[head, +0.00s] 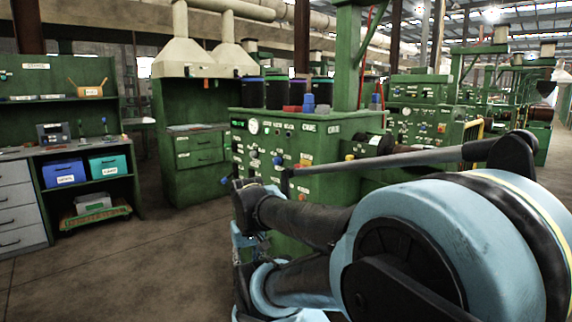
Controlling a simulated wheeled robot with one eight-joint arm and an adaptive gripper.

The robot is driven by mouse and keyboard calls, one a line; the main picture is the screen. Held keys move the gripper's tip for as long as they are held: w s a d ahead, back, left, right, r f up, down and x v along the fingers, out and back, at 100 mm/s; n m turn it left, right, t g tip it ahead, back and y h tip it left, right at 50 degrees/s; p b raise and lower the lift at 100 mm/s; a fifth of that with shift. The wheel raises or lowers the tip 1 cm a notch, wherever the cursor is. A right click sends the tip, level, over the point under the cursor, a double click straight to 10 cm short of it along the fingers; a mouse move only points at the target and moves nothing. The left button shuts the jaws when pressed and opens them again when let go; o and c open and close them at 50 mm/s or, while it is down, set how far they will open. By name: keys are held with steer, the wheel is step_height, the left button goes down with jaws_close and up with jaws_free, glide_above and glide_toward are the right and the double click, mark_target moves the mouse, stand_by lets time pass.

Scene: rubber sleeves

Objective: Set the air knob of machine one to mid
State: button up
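A green machine (290,136) with a control panel stands in the middle of the head view. Its front carries a round gauge, several small knobs and white labels. A dark blue knob (277,160) sticks out from the panel. The labels are too small to read, so I cannot tell which knob is the air knob or where it is set. My blue and black arm covers the lower right and hides the machine's lower front. I cannot make out my gripper's fingers in this view.
A green bench (70,112) with a blue bin (64,172) and a teal bin (108,166) stands at the left. A green cabinet (199,150) under hoods is behind. More green machines (415,118) stand back right. Bare floor (130,265) is free at the lower left.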

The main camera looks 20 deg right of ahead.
mark_target(275, 162)
steer(key=shift+w+a, duration=0.15)
steer(key=shift+o, duration=2.4)
steer(key=shift+s+d+r+n, duration=0.2)
steer(key=shift+d+r+n, duration=0.15)
steer(key=shift+r, duration=0.25)
steer(key=w+d+r+n+h, duration=0.3)
steer(key=w+d+r+n, duration=0.1)
steer(key=w, duration=0.4)
steer(key=w+d+r+n+t+h, duration=0.1)
steer(key=w+d+r+n+h, duration=0.25)
steer(key=w, duration=0.45)
steer(key=w+d+r+n+h, duration=0.25)
steer(key=w+d+r, duration=0.2)
steer(key=w, duration=0.25)
steer(key=w+r+n+t+h, duration=0.25)
steer(key=w+n+h, duration=0.7)
steer(key=w, duration=1.45)
steer(key=shift+n+t+y, duration=0.25)
steer(key=shift+n+y, duration=0.5)
steer(key=shift+n, duration=0.05)
steer(key=x, duration=1.1)
steer(key=f+x, duration=0.1)
steer(key=x, duration=0.4)
steer(key=shift+d, duration=0.2)
